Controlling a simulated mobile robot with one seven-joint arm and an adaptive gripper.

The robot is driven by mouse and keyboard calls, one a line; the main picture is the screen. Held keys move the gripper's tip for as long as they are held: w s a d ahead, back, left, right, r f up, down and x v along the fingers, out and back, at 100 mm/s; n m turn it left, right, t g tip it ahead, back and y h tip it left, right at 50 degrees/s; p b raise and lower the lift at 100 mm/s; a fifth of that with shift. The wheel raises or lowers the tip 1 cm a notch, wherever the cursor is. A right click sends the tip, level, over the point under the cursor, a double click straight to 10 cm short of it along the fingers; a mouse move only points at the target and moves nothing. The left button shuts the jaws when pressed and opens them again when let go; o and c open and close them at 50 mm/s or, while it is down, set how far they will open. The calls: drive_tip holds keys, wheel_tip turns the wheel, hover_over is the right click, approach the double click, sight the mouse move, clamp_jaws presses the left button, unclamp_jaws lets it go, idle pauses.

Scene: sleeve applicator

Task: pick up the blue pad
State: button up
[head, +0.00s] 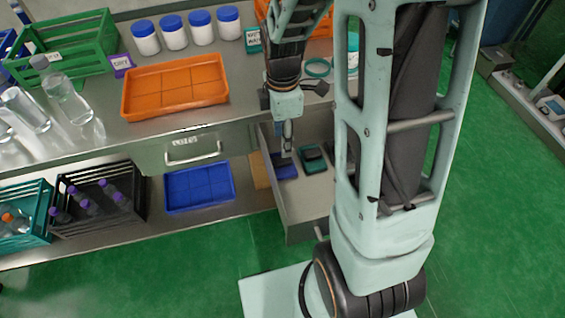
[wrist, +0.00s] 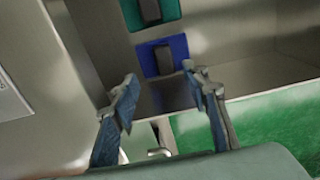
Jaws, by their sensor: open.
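The blue pad (wrist: 148,58) lies in the open metal drawer, with a dark raised handle at its middle. It also shows in the head view (head: 286,171), partly hidden by my gripper. A teal pad (wrist: 154,12) with a similar dark handle lies beside it; in the head view the teal pad (head: 313,158) is to its right. My gripper (wrist: 162,92) is open and empty, fingers apart, pointing into the drawer. In the wrist view the blue pad appears beyond the fingertips, and I see no contact.
The drawer's metal walls (head: 308,218) surround the pads. Above is a counter (head: 105,140) with an orange tray (head: 175,86), bottles and white jars. A blue tray (head: 199,188) and dark crate (head: 140,205) stand on the lower shelf. Green floor is open at the front.

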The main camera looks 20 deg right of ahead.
sight(283, 163)
drive_tip(key=f, duration=0.4)
drive_tip(key=f+b, duration=0.1)
drive_tip(key=f, duration=0.1)
drive_tip(key=shift+s+f, duration=0.3)
drive_tip(key=shift+s, duration=0.05)
clamp_jaws()
drive_tip(key=shift+r, duration=0.2)
